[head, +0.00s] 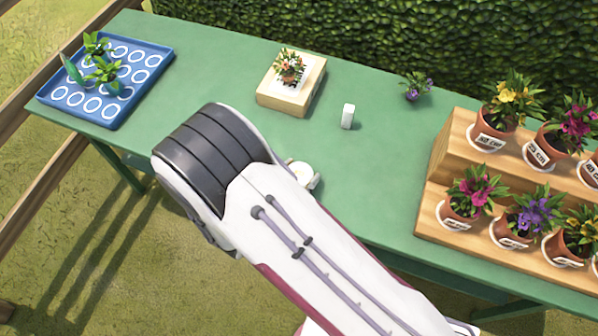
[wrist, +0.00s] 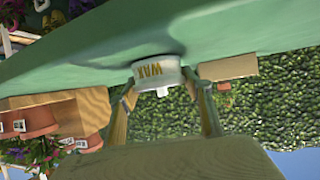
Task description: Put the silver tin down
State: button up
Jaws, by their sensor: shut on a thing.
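The silver tin (wrist: 158,74), a pale, short round tin marked "WAX", sits between the two fingers of my gripper (wrist: 163,86) in the wrist view. The fingers are shut on its sides. The wrist picture is turned over, with the green table (wrist: 100,50) at the top. The tin is close to the tabletop with a dark shadow beside it; I cannot tell whether it touches. In the head view my arm covers most of the gripper area, and I cannot make out the tin for sure.
A white block (head: 348,116) stands mid-table. A blue tray (head: 105,83) with seedlings is at left. A wooden step stand (head: 440,165) with several potted flowers is at right.

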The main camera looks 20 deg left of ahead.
jog(key=shift+f, duration=0.1)
jog(key=o, duration=1.2)
jog(key=shift+c, duration=0.2)
jog(key=shift+s+r, duration=0.1)
jog(key=shift+r, duration=0.15)
jog(key=v, duration=1.1)
jog(key=shift+s, duration=0.35)
jog(key=shift+r, duration=0.1)
jog(key=shift+w+a, duration=0.1)
jog(key=shift+a, duration=0.05)
